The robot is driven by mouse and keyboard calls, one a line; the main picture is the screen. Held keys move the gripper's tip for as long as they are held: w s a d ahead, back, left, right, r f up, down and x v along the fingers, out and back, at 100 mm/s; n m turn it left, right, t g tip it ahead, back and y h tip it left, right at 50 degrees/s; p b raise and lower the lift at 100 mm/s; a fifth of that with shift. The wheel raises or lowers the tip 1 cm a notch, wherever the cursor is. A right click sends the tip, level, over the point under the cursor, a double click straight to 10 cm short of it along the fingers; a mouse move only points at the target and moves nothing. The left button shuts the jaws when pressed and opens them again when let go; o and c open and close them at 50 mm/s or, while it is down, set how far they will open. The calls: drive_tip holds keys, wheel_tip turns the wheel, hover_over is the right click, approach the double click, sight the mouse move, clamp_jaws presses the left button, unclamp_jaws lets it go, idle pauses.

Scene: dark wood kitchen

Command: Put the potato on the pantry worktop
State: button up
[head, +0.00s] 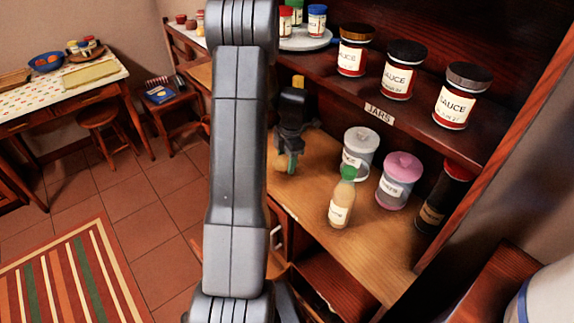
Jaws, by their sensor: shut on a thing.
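My gripper (288,163) is shut on the potato (281,165), a small tan lump at its fingertips, partly hidden by the fingers and my arm. It is over the far left part of the pantry worktop (375,245), the light wooden surface below the jar shelf. I cannot tell whether the potato touches the wood.
A bottle with a green cap (341,200), a grey-lidded jar (359,150), a pink-lidded jar (398,178) and a dark jar (443,200) stand on the worktop. Sauce jars (405,70) line the shelf above. The worktop's front part is bare.

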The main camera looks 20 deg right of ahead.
wheel_tip(320, 180, down, 2)
drive_tip(key=shift+f+p, duration=0.25)
drive_tip(key=shift+p, duration=0.05)
drive_tip(key=shift+d+f+p, duration=0.15)
drive_tip(key=shift+f+p, duration=0.05)
drive_tip(key=shift+p, duration=0.1)
drive_tip(key=shift+f, duration=0.25)
drive_tip(key=o, duration=1.1)
drive_tip(key=shift+c, duration=0.2)
drive_tip(key=r, duration=0.2)
drive_tip(key=r+b, duration=0.1)
drive_tip(key=r, duration=0.2)
drive_tip(key=d+r, duration=0.1)
drive_tip(key=r, duration=0.1)
drive_tip(key=shift+w+r, duration=0.1)
drive_tip(key=shift+r, duration=0.25)
drive_tip(key=shift+o, duration=0.5)
